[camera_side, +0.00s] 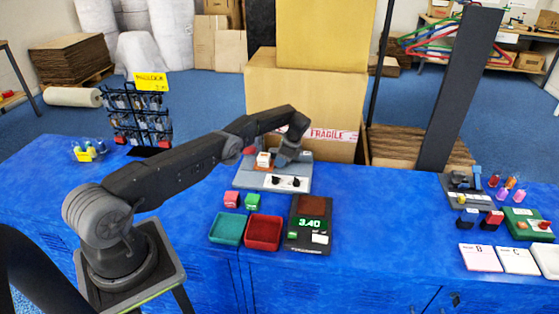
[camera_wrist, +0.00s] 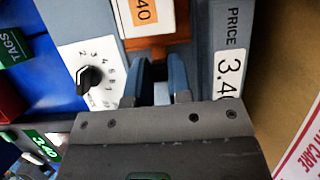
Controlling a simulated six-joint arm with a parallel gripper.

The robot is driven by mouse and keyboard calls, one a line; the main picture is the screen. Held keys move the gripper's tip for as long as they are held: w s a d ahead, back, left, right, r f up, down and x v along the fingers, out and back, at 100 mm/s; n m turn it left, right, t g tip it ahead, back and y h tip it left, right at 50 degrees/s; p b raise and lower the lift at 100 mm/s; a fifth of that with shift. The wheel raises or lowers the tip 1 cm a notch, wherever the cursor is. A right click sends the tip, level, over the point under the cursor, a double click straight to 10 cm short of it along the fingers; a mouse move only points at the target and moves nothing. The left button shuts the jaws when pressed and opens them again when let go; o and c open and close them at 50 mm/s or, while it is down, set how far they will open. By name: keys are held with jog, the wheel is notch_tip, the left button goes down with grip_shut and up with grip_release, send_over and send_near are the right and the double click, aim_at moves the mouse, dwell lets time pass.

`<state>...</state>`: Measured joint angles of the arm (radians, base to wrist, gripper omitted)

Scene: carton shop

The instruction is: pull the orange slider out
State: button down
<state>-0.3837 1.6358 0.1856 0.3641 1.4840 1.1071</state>
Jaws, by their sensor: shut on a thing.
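The orange slider (camera_wrist: 157,47) shows in the wrist view as an orange-brown strip at my fingertips, beside a white block marked 40 (camera_wrist: 140,14). In the side view the orange slider (camera_side: 264,168) is a small patch under the white block, on top of a grey device (camera_side: 243,181). My gripper (camera_wrist: 158,72) is shut on the slider, with a narrow gap between its two blue-grey fingers. In the side view my gripper (camera_side: 280,158) reaches down over the device from behind right. The gripped part is mostly hidden by the fingers.
In front are pink and green blocks (camera_side: 232,199), a teal tray (camera_side: 227,229), a red tray (camera_side: 263,232) and a display reading 3.40 (camera_side: 311,222). Cartons (camera_side: 305,95) stand behind.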

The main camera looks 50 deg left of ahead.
aim_at(270, 161)
jog(key=c, duration=1)
grip_release()
jog(key=shift+c, duration=0.2)
jog(key=shift+s+a, duration=0.4)
jog(key=shift+a, duration=0.2)
jog(key=shift+s+a+r, duration=0.1)
jog(key=shift+s+a, duration=0.55)
jog(key=shift+s, duration=0.2)
jog(key=s+d+v, duration=0.1)
jog(key=v, duration=1.8)
jog(key=s+d+r+n+t, duration=0.2)
jog(key=d+r, duration=0.5)
jog(key=r, duration=0.6)
jog(key=shift+s+d+t, duration=0.2)
jog(key=shift+s+t, duration=0.3)
jog(key=shift+s, duration=0.1)
